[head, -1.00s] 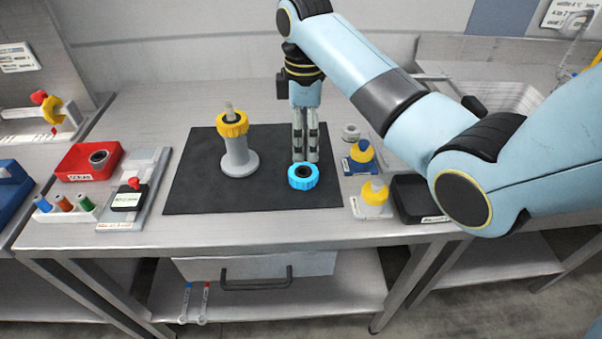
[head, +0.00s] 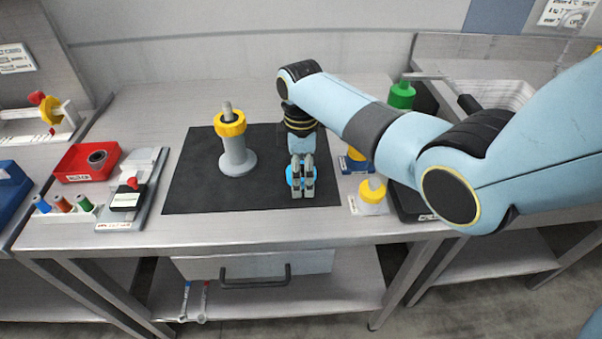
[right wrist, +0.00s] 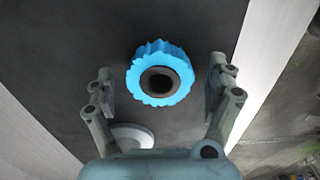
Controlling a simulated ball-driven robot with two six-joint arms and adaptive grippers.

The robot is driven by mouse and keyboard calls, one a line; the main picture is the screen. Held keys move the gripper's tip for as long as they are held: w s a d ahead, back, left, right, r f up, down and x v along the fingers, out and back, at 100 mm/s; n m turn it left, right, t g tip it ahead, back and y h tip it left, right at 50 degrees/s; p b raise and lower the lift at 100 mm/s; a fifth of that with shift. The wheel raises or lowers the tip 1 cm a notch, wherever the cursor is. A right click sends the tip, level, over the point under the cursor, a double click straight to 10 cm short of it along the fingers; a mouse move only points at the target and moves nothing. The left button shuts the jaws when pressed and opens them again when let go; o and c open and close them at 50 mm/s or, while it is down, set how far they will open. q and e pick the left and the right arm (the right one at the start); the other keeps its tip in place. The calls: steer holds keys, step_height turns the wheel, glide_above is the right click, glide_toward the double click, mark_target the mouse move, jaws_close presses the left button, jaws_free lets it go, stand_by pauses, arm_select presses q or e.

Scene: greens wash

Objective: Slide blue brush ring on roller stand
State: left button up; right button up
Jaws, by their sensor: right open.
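The blue brush ring (head: 290,176) lies on the black mat, partly hidden behind my right gripper (head: 302,188) in the head view. In the right wrist view the ring (right wrist: 160,73) shows whole, with a dark hole, between and beyond the fingertips. My right gripper (right wrist: 163,84) is open and empty, its fingers spread to either side of the ring. The grey roller stand (head: 237,156) stands upright on the mat to the left, with a yellow ring (head: 229,124) around its upper part and its post tip showing above. My left gripper is not in view.
The black mat (head: 192,186) has free room around the stand. A red bin (head: 78,160) and a rack of colored rollers (head: 66,209) stand at the left. Yellow-topped pieces (head: 372,191) and a green bottle (head: 401,95) are at the right.

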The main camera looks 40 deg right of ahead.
steer(key=shift+c, duration=0.4)
steer(key=c, duration=1.2)
steer(key=shift+r, duration=0.1)
